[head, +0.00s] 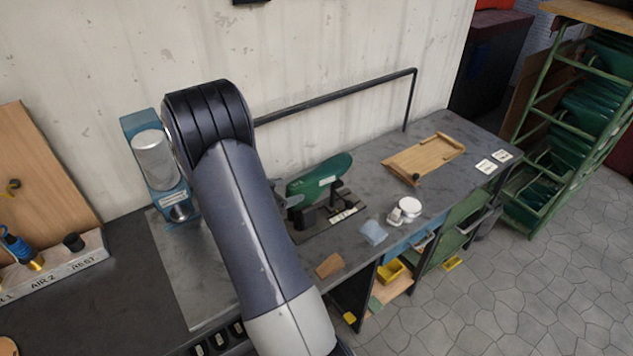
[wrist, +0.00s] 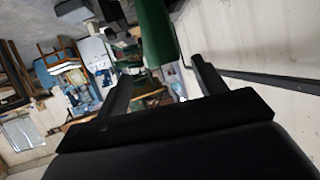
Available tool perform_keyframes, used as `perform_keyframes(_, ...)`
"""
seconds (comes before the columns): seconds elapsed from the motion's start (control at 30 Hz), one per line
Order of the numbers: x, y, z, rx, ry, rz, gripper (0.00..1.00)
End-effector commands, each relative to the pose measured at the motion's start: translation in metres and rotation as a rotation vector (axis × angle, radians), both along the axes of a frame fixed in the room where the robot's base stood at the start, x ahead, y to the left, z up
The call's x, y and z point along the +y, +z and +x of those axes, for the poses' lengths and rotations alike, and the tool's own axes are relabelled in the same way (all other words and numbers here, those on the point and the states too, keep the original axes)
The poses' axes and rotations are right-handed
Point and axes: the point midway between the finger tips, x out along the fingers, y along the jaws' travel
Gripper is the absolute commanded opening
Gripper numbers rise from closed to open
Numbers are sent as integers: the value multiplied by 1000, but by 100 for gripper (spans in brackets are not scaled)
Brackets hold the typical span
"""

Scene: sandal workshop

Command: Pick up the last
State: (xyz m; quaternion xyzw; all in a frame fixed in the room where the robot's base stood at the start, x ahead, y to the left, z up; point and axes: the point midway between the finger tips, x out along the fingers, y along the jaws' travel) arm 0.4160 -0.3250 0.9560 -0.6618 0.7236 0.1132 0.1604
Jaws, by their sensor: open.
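The green last (head: 320,178) lies on its side on a dark fixture (head: 330,213) on the grey workbench. My arm crosses in front of its left end in the head view. In the wrist view the green last (wrist: 157,32) runs down from the top edge, ending near the space between the fingers. My gripper (wrist: 161,68) is open, with one dark finger on each side of that line. Nothing is visibly held. Whether a finger touches the last, I cannot tell. In the head view my gripper is mostly hidden behind my arm.
A wooden tray (head: 424,158) sits further right on the bench. A white jar (head: 409,208), a blue cloth-like piece (head: 373,232) and a brown piece (head: 329,265) lie near the front edge. A blue machine (head: 157,165) stands left. A black rail (head: 340,92) runs behind.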

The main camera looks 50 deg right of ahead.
Motion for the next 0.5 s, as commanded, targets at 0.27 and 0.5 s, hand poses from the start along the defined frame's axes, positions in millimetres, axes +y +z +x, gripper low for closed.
perform_keyframes(0.27, -36, -13, 1, 1, -3, 1, 66)
perform_keyframes(0.5, -45, -17, 1, 0, 0, 0, 66)
